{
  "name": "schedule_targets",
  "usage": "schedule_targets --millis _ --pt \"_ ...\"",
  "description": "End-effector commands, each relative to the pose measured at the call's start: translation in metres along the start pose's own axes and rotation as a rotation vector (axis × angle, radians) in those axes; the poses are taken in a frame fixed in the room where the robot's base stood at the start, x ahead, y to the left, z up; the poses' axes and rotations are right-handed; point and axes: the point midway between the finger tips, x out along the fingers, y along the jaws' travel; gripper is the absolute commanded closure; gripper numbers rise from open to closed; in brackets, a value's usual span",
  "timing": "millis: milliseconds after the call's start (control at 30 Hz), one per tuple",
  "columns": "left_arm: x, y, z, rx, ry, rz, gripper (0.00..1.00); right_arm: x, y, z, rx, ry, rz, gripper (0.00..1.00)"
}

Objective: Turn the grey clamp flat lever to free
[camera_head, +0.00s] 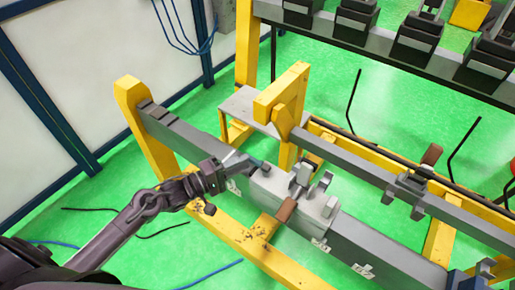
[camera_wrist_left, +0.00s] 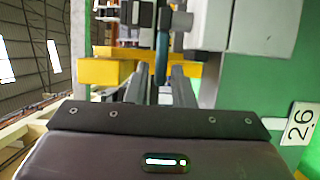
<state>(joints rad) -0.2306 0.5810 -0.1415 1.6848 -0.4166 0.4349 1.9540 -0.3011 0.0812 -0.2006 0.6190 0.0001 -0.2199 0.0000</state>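A light grey clamp (camera_head: 308,200) sits on a long dark grey beam (camera_head: 190,135) in the middle of the head view. A brown handle (camera_head: 286,210) shows on its near side, and a small dark end piece (camera_head: 262,168) at its left. My left gripper (camera_head: 243,163) reaches in from the left, its fingertips close to the clamp's left end. I cannot tell whether this bar is the flat lever. My right gripper is not in view.
A parallel grey rail (camera_head: 350,160) carries another clamp (camera_head: 410,190) with a brown handle (camera_head: 432,153). Yellow frame posts (camera_head: 290,110) stand close behind the grey clamp. A "26" label (camera_wrist_left: 300,122) is at the right in the wrist view. Green floor lies around.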

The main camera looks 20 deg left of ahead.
Motion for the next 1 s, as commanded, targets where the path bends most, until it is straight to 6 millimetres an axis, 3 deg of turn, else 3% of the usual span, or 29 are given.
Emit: schedule_targets --millis 133,333,500,667,867,1000 --pt "0.026 0.003 -0.001 0.003 0.001 0.003 0.78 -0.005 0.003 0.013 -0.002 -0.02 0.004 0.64" --pt "0.049 0.001 -0.002 0.003 0.003 0.002 0.78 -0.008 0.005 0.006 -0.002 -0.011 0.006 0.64" --pt "0.054 0.0 -0.001 0.003 0.002 0.0 0.78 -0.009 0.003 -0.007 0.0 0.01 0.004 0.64" --pt "0.054 0.0 -0.001 0.003 0.002 -0.001 0.78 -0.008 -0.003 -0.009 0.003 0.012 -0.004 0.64" --pt "0.054 0.0 -0.001 0.003 0.002 -0.001 1.0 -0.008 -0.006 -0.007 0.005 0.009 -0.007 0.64" --pt "0.054 0.0 -0.001 0.003 0.003 -0.001 1.0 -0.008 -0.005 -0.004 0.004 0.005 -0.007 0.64"
